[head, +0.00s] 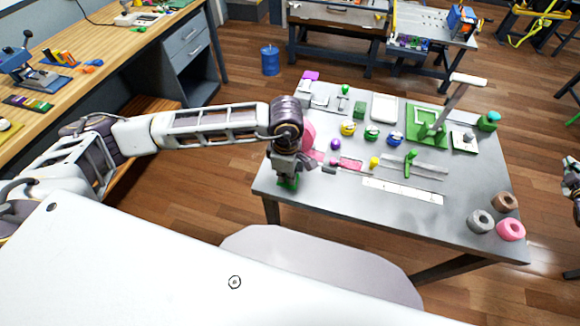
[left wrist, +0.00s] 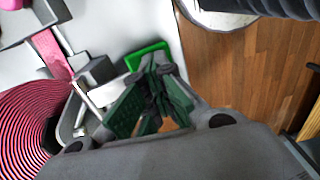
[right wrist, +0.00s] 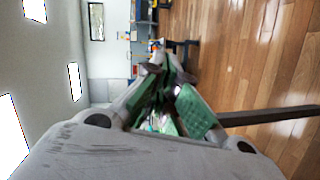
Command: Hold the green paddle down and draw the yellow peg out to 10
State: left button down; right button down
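The green paddle (head: 288,184) is at the near left corner of the grey table, partly hidden under my left gripper (head: 294,172). In the left wrist view the green paddle (left wrist: 148,55) lies just beyond my fingertips (left wrist: 157,72), which are close together and look shut with nothing held. I cannot tell whether they touch it. The yellow peg (head: 374,161) stands near the table's middle, at the right end of a pink strip (head: 350,163). A white scale strip (head: 402,190) lies in front; its numbers are too small to read. My right gripper (right wrist: 163,70) is away from the table, with nothing visibly held.
A green T-shaped handle (head: 408,164) stands on a grey slotted rail right of the yellow peg. A pink disc (head: 308,135) is behind my left gripper. Several coloured knobs stand further back. Grey, brown and pink rings (head: 511,229) lie at the right corner.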

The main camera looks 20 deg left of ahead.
jog(key=w+a+r+m+t, duration=0.1)
jog(key=w+a+r, duration=0.1)
jog(key=r, duration=0.6)
jog(key=w+a+r+m, duration=0.1)
jog(key=w+r, duration=0.2)
jog(key=r, duration=0.4)
jog(key=w+a+r+m+t, duration=0.1)
jog(key=w+a+r, duration=0.1)
jog(key=r, duration=0.6)
jog(key=w+a+n+g+y, duration=0.1)
jog(key=w+a+g+y, duration=0.3)
jog(key=a, duration=1.8)
jog(key=w+a+t+y, duration=0.15)
jog(key=a+y, duration=0.45)
jog(key=a, duration=1.6)
jog(key=s+a+f+n+g+y, duration=0.1)
jog(key=s+a+f+g, duration=0.2)
jog(key=a, duration=0.6)
jog(key=s+a+g+y, duration=0.1)
jog(key=s+a+g, duration=0.3)
jog(key=a, duration=0.6)
jog(key=s+f+g+h, duration=0.3)
jog(key=s+f, duration=0.4)
jog(key=s, duration=0.3)
jog(key=s+f+g+h, duration=0.4)
jog(key=s+f, duration=0.2)
jog(key=s, duration=0.4)
jog(key=shift+s+d+f+g, duration=0.25)
jog(key=shift+d+f+g, duration=0.1)
jog(key=shift+d, duration=0.1)
